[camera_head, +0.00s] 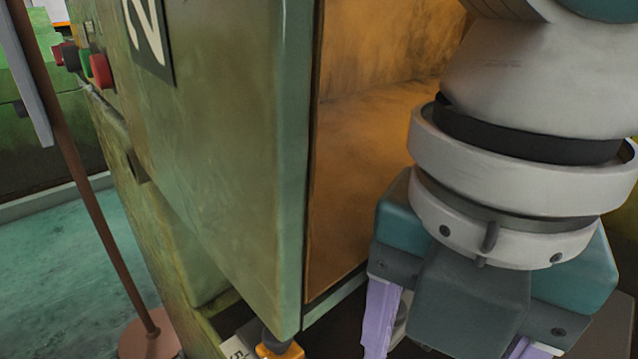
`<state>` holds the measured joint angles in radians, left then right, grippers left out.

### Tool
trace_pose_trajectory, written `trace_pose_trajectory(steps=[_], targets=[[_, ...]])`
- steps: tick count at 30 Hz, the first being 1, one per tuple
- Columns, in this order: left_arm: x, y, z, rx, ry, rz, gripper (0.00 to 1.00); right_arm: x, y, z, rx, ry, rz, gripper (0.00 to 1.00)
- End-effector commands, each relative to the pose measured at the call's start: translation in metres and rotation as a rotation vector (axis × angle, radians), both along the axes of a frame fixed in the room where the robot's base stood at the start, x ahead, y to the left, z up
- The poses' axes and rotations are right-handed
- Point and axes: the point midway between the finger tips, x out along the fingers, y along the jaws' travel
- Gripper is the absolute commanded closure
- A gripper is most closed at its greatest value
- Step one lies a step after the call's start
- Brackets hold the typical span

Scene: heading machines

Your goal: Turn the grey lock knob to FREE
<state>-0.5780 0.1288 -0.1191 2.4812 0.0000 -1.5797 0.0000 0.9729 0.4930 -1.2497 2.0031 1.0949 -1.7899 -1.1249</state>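My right gripper (455,350) comes down from the upper right in the head view, in front of the machine's open side. Its two lavender fingers stand wide apart, and their tips run past the bottom edge. A small pale grey rounded part (401,318) shows just right of the left finger. I cannot tell whether it is the lock knob or whether a finger touches it. I make out no FREE marking. My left gripper is not in view.
A green machine cabinet (225,120) with an orange-brown inner bay (365,150) fills the middle. A dark knob on an orange base (280,347) sits below its corner. Red and green buttons (101,71) are at upper left. A brown post (95,205) stands left on teal floor.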

Motion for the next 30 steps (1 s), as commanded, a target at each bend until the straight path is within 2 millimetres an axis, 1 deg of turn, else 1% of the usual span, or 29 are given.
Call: trace_pose_trajectory(steps=[1, 6, 9, 13, 18, 25, 30], targets=[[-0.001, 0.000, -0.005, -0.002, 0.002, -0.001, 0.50, -0.001, 0.000, -0.011, 0.000, 0.005, -0.001, 0.31], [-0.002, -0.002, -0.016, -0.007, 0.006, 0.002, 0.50, -0.001, 0.000, -0.045, -0.001, 0.004, -0.002, 0.31], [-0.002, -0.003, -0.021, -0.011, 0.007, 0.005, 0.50, -0.001, 0.000, -0.063, 0.000, 0.004, -0.001, 0.31], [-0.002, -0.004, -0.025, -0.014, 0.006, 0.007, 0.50, -0.001, 0.000, -0.079, 0.001, 0.002, -0.002, 0.31], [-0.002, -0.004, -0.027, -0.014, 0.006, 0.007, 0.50, 0.000, 0.000, -0.087, 0.002, 0.000, 0.000, 0.31], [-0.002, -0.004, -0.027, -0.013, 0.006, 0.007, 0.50, 0.000, 0.000, -0.087, 0.002, 0.000, 0.000, 0.31], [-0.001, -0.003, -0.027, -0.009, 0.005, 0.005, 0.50, 0.000, 0.000, -0.087, 0.002, 0.000, 0.000, 0.50]])
